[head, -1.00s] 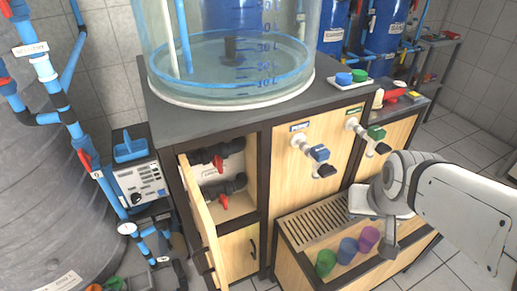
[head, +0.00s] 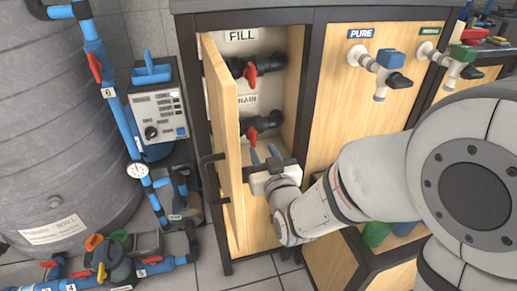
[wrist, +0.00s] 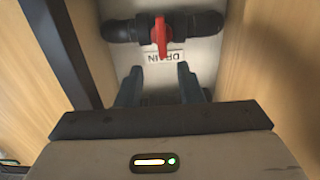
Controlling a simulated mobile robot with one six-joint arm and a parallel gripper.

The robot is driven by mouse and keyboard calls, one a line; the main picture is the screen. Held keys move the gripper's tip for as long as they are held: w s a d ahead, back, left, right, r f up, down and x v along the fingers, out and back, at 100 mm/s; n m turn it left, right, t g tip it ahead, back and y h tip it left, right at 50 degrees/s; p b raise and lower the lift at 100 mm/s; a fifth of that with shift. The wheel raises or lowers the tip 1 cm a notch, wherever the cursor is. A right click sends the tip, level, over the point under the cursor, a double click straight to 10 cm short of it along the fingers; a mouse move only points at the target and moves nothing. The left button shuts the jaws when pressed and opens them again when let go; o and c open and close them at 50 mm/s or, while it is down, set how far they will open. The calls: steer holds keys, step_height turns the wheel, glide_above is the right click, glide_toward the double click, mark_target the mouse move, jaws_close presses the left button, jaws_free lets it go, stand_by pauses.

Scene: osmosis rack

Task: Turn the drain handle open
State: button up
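The red drain handle (head: 252,134) sits on a black valve and pipe inside the open cabinet, below the FILL valve. In the wrist view the drain handle (wrist: 162,37) stands crosswise to its black pipe (wrist: 196,25), and the DRAIN label (wrist: 166,57) appears upside down. My gripper (head: 264,153) is at the cabinet opening, just below and in front of the handle. In the wrist view my gripper (wrist: 158,82) is open, its two dark fingers apart with nothing between them. The handle is beyond the fingertips, roughly in line with the gap, and they do not appear to touch it.
The open wooden door (head: 224,150) stands close to the left of my gripper, with a dark door handle (head: 212,178). The red FILL handle (head: 250,74) is above. The PURE tap (head: 382,70) is on the panel to the right. A blue pipe (head: 118,118) runs at left.

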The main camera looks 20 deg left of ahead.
mark_target(254, 135)
steer(key=b+x, duration=0.1)
steer(key=x, duration=0.6)
steer(key=shift+w+a, duration=0.2)
steer(key=shift+a, duration=0.15)
